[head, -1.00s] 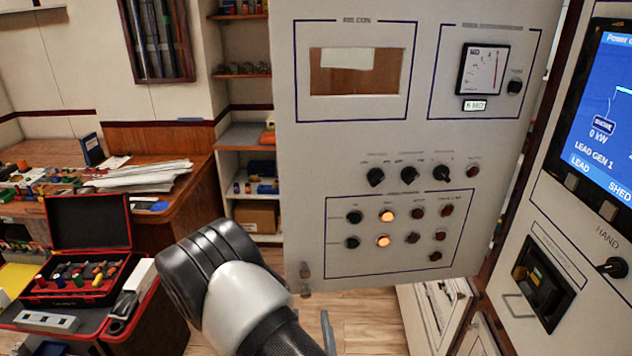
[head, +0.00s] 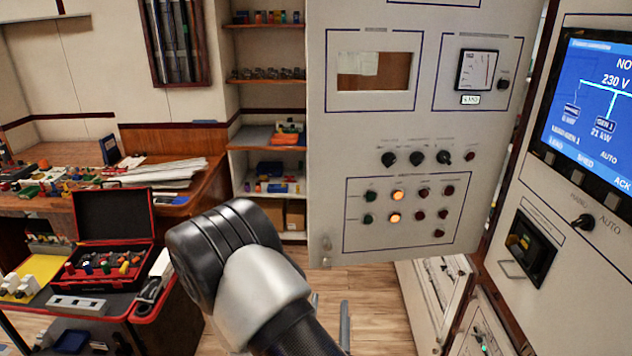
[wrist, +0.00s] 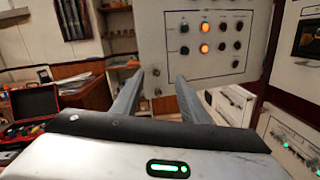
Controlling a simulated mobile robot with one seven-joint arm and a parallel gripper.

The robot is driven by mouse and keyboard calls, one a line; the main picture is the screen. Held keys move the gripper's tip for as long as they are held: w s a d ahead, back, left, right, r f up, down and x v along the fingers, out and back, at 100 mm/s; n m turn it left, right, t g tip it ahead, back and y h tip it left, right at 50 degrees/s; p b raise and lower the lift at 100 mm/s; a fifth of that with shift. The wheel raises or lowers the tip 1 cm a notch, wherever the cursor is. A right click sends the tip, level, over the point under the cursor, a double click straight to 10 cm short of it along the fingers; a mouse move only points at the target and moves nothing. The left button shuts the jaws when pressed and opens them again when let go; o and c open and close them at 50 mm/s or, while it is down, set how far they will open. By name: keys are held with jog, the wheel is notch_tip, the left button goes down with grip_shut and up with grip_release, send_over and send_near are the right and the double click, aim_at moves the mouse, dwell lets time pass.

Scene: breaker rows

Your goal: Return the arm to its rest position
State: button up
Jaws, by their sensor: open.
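My gripper (head: 330,318) shows in the head view as two grey fingers beyond my bent dark-and-white arm, low in the middle. In the wrist view my gripper (wrist: 160,82) has its two fingers well apart, with nothing between them. The fingers point toward the grey panel door (head: 335,215), and a gap of floor shows between them and it. The door carries knobs, two lit orange lamps and a small window.
A switchboard at right has a blue screen (head: 600,100), a selector knob (head: 582,220) and a black breaker (head: 530,247). An open red toolbox (head: 105,250) stands on a cart at left. Shelves (head: 265,80) stand behind. Wooden floor (head: 375,310) is clear below the door.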

jog(key=s+d+r+m+g+h, duration=0.2)
jog(key=d+r+m+g+h, duration=0.35)
jog(key=d+m+h, duration=0.35)
jog(key=s+d+r+m+g+h, duration=0.2)
jog(key=d+r+m+g+h, duration=0.4)
jog(key=d, duration=0.6)
jog(key=s+d+r+m+g+y, duration=0.2)
jog(key=s+d+m+g, duration=0.2)
jog(key=s+m+g, duration=0.3)
jog(key=s+a+f+m+g+y, duration=0.1)
jog(key=s+a+f+m+y, duration=0.1)
jog(key=s+a+m+y, duration=0.35)
jog(key=w+a+r+m+t+y, duration=0.1)
jog(key=a+r+m+t+y, duration=0.3)
jog(key=a+r+t+y, duration=0.2)
notch_tip(320, 180, up, 2)
jog(key=a+y, duration=0.2)
jog(key=y, duration=0.1)
jog(key=shift+m, duration=0.35)
jog(key=shift+r, duration=0.1)
